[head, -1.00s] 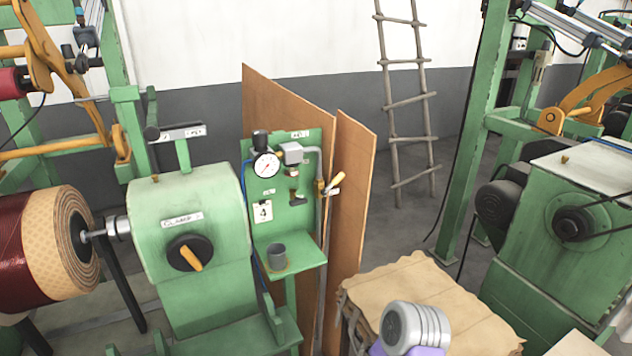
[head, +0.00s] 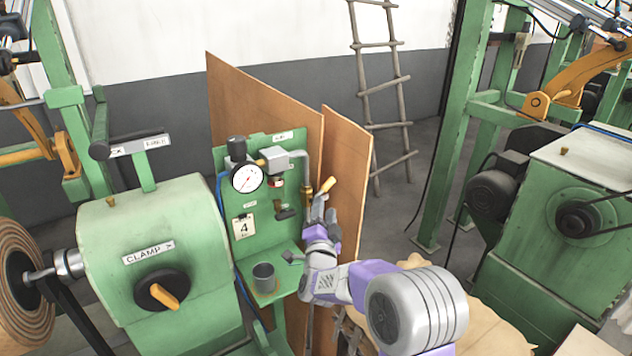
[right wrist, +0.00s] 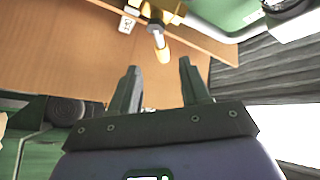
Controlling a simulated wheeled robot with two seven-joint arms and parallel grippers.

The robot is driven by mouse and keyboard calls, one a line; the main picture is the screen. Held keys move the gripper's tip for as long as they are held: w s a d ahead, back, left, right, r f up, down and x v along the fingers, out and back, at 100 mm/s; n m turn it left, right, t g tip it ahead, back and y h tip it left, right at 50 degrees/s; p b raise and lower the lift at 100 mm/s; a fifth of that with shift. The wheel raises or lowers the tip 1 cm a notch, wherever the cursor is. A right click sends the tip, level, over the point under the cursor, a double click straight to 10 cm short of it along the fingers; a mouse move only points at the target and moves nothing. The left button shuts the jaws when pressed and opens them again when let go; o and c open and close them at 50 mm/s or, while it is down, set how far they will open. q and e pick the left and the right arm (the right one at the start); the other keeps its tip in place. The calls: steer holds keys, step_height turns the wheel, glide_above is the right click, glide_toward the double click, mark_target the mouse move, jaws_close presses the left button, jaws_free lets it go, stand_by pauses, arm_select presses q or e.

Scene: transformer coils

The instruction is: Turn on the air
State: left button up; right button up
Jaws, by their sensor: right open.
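The air valve on the green panel has a yellow-orange lever (head: 329,186) on a brass body (head: 308,191), on the pipe at the panel's right edge. In the head view the lever slants up to the right. My right gripper (head: 323,206) is open and empty just below the lever, fingers pointing up. In the right wrist view the lever (right wrist: 162,49) is just beyond the gap between the open fingertips (right wrist: 158,75), with no finger closed on it. The pressure gauge (head: 246,178) is left of the valve. My left gripper is out of view.
A grey cup (head: 264,276) stands on the panel's small shelf, left of my right forearm. Brown boards (head: 345,165) stand behind the valve. A green clamp machine (head: 150,240) is at the left. Open floor lies right of the boards.

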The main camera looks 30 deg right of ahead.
mark_target(328, 188)
steer(key=shift+s+r+x, duration=0.1)
steer(key=shift+r+x, duration=0.05)
steer(key=shift+x, duration=1.6)
steer(key=shift+s+r+x, duration=0.1)
steer(key=shift+r+x, duration=0.05)
steer(key=shift+x, duration=1.55)
steer(key=shift+d, duration=0.2)
jaws_close()
